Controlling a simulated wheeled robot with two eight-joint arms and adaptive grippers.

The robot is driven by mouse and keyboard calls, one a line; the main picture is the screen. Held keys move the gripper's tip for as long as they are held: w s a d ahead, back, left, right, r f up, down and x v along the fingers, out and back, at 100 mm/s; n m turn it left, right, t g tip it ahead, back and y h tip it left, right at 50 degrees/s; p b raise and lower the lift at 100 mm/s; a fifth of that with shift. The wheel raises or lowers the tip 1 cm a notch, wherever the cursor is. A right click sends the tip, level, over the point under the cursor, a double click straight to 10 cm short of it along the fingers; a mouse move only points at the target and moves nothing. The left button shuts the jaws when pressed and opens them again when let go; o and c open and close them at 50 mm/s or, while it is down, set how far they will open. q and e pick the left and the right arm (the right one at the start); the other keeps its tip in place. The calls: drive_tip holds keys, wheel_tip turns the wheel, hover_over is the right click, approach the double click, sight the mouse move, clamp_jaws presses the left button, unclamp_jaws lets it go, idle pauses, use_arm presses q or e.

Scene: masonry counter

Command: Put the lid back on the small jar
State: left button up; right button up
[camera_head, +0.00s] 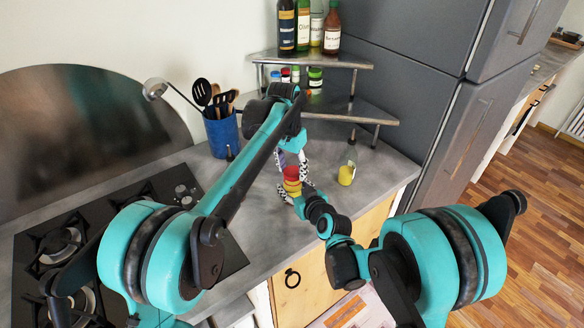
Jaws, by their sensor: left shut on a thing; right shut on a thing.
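A small jar (292,186) with yellow and red bands is above the counter in the middle of the head view. My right gripper (294,189) reaches in from the lower right and is shut on the jar, its patterned fingers on either side. My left gripper (292,165) points down from above and is shut on a red piece (291,173), which looks like the lid, at the top of the jar. I cannot tell whether the lid touches the jar's rim. The fingers and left arm hide part of both.
A blue utensil holder (222,135) stands left at the back. A metal corner shelf (345,108) with bottles and jars is behind. The hob (120,235) is at left. Counter right of the grippers is mostly clear.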

use_arm(q)
drive_tip(key=shift+f, duration=0.6)
drive_tip(key=m, duration=0.7)
drive_tip(key=shift+w+a+g+h, duration=0.1)
drive_tip(key=shift+w+g+h, duration=0.05)
drive_tip(key=shift+g+h, duration=0.2)
drive_tip(key=m+g, duration=0.1)
drive_tip(key=m, duration=0.6)
drive_tip(key=shift+w, duration=0.15)
drive_tip(key=m+g, duration=0.1)
drive_tip(key=m, duration=0.6)
drive_tip(key=shift+w+m, duration=0.1)
drive_tip(key=shift+m, duration=0.3)
drive_tip(key=m+y, duration=0.1)
drive_tip(key=m, duration=0.3)
drive_tip(key=shift+m+g, duration=0.3)
drive_tip(key=shift+g, duration=0.05)
drive_tip(key=m, duration=0.2)
drive_tip(key=shift+d+m+y, duration=0.2)
drive_tip(key=shift+m+y, duration=0.15)
drive_tip(key=shift+m, duration=0.05)
